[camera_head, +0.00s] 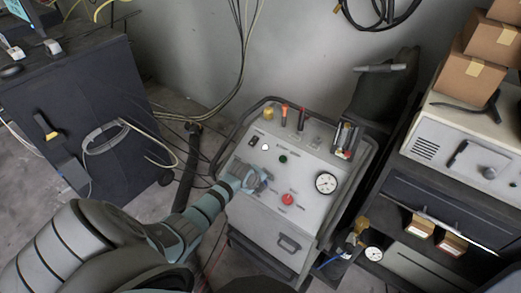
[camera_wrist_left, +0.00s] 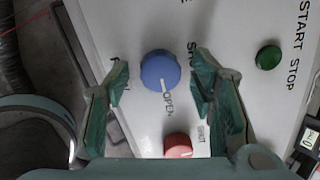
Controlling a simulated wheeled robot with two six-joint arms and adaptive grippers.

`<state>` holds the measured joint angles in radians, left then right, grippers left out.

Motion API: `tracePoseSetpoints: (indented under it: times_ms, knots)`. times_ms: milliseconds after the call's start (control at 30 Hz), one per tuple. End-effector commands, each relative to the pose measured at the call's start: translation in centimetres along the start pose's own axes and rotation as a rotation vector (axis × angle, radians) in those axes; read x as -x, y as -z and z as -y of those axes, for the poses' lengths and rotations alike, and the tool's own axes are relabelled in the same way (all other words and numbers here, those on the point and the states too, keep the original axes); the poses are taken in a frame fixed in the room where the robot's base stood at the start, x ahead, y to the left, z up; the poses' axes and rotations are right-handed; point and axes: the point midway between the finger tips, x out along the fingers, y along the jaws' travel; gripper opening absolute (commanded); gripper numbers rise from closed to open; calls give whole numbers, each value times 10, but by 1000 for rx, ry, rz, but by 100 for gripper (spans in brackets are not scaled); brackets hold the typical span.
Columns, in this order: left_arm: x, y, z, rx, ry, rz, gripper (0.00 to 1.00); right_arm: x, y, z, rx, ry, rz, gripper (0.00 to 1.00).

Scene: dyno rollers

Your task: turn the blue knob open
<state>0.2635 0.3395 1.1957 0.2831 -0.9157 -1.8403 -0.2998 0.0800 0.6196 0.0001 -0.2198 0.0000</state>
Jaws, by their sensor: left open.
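The blue knob (camera_wrist_left: 160,69) sits on the pale panel of the grey machine (camera_head: 257,222). In the left wrist view its white mark points down toward the printed word OPEN. My left gripper (camera_wrist_left: 160,83) is open, with one finger on each side of the knob and a gap on both sides. How far its tips are above the panel is hard to tell. In the head view the gripper (camera_head: 254,180) is over the panel's left part and largely covers the knob. My right gripper is in neither view.
A red knob (camera_wrist_left: 178,146) is close below the blue one in the wrist view. A green button (camera_wrist_left: 268,57) is to the right. The panel also bears a round gauge (camera_head: 326,183). A dark cabinet (camera_head: 75,110) stands left, and a shelf unit (camera_head: 465,150) stands right.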

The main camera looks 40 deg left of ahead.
Motion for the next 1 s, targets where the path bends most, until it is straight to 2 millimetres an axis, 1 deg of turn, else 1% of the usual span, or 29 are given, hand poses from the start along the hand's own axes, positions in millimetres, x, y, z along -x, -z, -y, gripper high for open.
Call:
tracePoseSetpoints:
  times_ms: [67, 167, 267, 400, 500, 600, 700, 1000]
  knots:
    - [2, 0, 0, 0, 1, 1, 51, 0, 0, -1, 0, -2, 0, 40]
    - [13, -1, 0, -1, 2, 2, 51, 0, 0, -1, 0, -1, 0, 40]
    - [34, 0, 0, -4, 2, 2, 51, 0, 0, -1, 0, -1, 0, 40]
    - [75, -1, 0, -4, 3, 3, 51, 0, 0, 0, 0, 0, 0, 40]
    - [99, -1, 0, -4, 0, 2, 51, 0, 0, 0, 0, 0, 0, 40]
    - [114, -1, 0, -2, 1, 2, 51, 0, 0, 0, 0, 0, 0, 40]
    - [120, 0, 0, -1, -1, 0, 51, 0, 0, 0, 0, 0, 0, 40]
    - [120, 0, 0, 0, -1, 0, 51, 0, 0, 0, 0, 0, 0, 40]
